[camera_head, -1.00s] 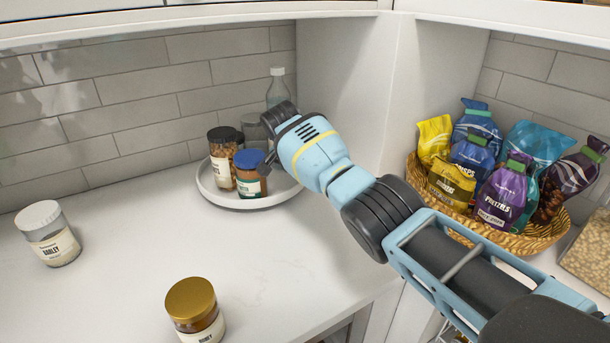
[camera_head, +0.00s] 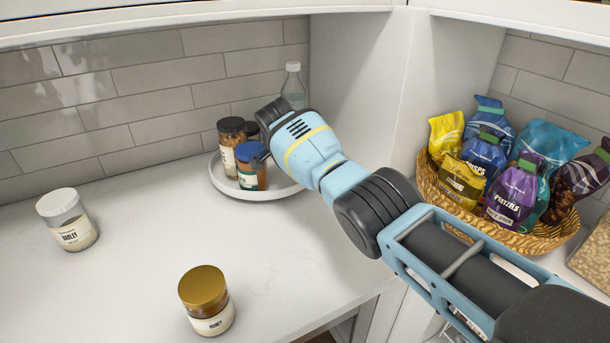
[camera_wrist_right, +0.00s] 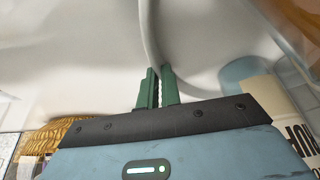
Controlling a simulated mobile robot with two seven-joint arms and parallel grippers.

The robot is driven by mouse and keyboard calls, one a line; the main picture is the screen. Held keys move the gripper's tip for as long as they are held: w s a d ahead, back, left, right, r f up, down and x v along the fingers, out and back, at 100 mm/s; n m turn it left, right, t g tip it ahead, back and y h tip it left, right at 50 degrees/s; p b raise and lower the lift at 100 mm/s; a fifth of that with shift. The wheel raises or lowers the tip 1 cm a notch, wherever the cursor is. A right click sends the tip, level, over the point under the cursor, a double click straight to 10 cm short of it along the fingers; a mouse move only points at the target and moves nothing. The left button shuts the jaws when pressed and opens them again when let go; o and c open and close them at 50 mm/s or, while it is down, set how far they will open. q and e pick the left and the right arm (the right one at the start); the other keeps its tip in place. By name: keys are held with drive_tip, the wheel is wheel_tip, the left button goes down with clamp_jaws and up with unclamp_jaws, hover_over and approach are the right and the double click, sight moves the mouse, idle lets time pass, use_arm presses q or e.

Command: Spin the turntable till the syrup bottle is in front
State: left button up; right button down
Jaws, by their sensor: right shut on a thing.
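The round white turntable (camera_head: 222,187) stands on the counter near the back wall, and its rim also shows in the right wrist view (camera_wrist_right: 146,28). A clear bottle with a white cap (camera_head: 293,84) stands at its back right, partly hidden by my arm; I cannot read its label. A blue-lidded jar (camera_head: 250,168) stands at the front left, with a dark-lidded jar (camera_head: 231,140) behind it. Another jar is mostly hidden. My right gripper (camera_wrist_right: 160,72) is shut on the turntable's rim; my wrist hides its fingers in the head view. My left gripper is out of view.
A barley jar (camera_head: 68,219) and a gold-lidded honey jar (camera_head: 207,300) stand on the open counter at left and front. A wicker basket (camera_head: 460,222) of snack bags stands at right, beyond a white cabinet panel (camera_head: 358,90). The counter between the jars is clear.

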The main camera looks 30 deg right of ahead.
drive_tip(key=shift+d+r, duration=0.15)
drive_tip(key=shift+r, duration=0.1)
drive_tip(key=c, duration=1.6)
unclamp_jaws()
drive_tip(key=shift+f, duration=0.15)
drive_tip(key=shift+p+v, duration=0.45)
drive_tip(key=shift+v, duration=3.5)
